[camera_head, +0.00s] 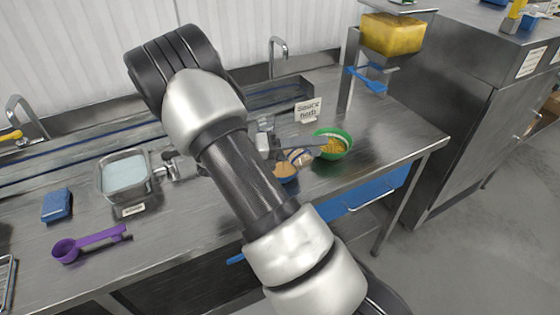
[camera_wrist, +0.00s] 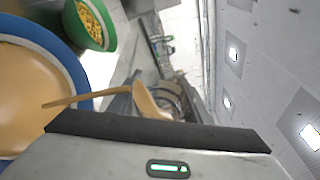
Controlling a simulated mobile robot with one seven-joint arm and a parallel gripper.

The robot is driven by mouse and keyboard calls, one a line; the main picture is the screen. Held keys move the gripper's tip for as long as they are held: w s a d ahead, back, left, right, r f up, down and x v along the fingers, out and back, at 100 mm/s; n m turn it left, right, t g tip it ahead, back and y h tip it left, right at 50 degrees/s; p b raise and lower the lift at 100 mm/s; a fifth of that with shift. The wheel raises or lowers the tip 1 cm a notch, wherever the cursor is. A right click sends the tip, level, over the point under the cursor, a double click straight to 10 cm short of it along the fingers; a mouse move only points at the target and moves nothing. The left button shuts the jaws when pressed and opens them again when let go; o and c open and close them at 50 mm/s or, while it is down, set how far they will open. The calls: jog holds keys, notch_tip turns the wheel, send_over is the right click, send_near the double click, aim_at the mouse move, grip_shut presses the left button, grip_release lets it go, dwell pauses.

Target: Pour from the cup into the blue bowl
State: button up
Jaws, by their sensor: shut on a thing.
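The blue bowl (camera_head: 288,179) stands on the steel counter, partly hidden behind my arm. In the wrist view the blue bowl (camera_wrist: 62,42) fills the left edge and holds smooth tan stuff. My gripper (camera_head: 304,147) is shut on the cup (camera_head: 301,158), close above the blue bowl. The cup (camera_wrist: 160,98) looks see-through and tilted, with tan stuff inside. A thin tan stream runs from its mouth to over the blue bowl. In the wrist view a dark finger of my gripper (camera_wrist: 155,130) hides part of the cup.
A green bowl (camera_head: 345,136) with yellow bits stands just right of the blue bowl. A sign (camera_head: 308,110) stands behind. A steel pan (camera_head: 124,196), purple scoop (camera_head: 90,243) and blue sponge (camera_head: 56,205) lie left. A yellow-filled dispenser (camera_head: 391,35) stands back right.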

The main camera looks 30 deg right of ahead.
jog(key=shift+w+r+n, duration=0.1)
jog(key=shift+r+n, duration=0.15)
jog(key=shift+n, duration=0.15)
jog(key=shift+w+a+r+n+h+p, duration=0.15)
jog(key=shift+w+n+h+p, duration=0.1)
jog(key=shift+w+n+p, duration=0.3)
jog(key=shift+w+r+n+h+p, duration=0.15)
jog(key=shift+w+n+h+p, duration=0.15)
jog(key=shift+p, duration=0.4)
jog(key=shift+w+r+n+h+p, duration=0.4)
jog(key=shift+n+p, duration=0.55)
jog(key=shift+p, duration=0.35)
dwell(0.6)
